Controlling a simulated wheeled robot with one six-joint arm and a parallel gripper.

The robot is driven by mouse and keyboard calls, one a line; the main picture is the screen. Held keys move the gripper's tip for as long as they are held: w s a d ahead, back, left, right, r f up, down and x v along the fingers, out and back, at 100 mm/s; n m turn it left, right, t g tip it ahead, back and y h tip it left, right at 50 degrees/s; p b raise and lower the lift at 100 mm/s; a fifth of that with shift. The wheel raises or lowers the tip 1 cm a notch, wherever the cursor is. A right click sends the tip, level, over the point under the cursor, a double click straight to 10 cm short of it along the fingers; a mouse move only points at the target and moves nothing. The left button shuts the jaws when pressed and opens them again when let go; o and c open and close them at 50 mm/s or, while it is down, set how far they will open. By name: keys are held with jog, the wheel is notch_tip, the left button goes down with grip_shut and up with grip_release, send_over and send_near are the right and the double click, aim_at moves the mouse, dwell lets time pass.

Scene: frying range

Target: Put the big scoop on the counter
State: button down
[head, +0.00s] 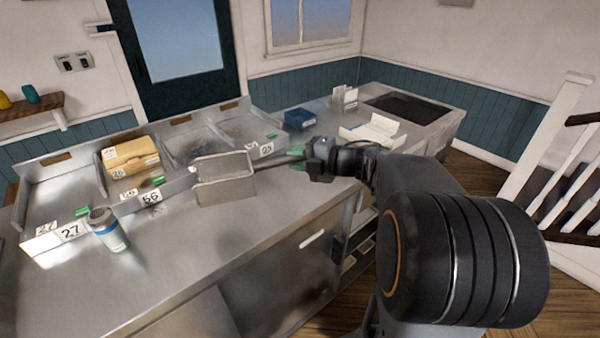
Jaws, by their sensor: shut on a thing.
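The big scoop (226,187) is a grey metal scoop with a boxy, open pan and a dark handle (285,160). My gripper (304,161) is shut on the handle at its right end. The pan points left, over the steel counter (190,250), in front of the bins. I cannot tell whether the pan touches the counter or hangs just above it. My gripper's fingers partly hide the handle's end.
Numbered metal bins (55,188) line the counter's back; one holds a yellow-brown box (131,157). A white and blue canister (107,232) stands front left. A blue box (299,119) and white tray (373,133) lie right. The counter's front middle is clear.

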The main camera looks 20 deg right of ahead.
jog(key=w+d+f, duration=0.1)
jog(key=w+f, duration=0.1)
jog(key=w+d+f, duration=0.4)
jog(key=shift+f, duration=0.4)
jog(key=shift+w+d+f, duration=0.1)
jog(key=shift+w+f, duration=0.05)
jog(key=shift+f, duration=0.75)
jog(key=shift+w+d+f, duration=0.1)
jog(key=shift+f, duration=0.8)
jog(key=shift+f, duration=0.2)
jog(key=c, duration=0.9)
grip_release()
jog(key=shift+r, duration=0.1)
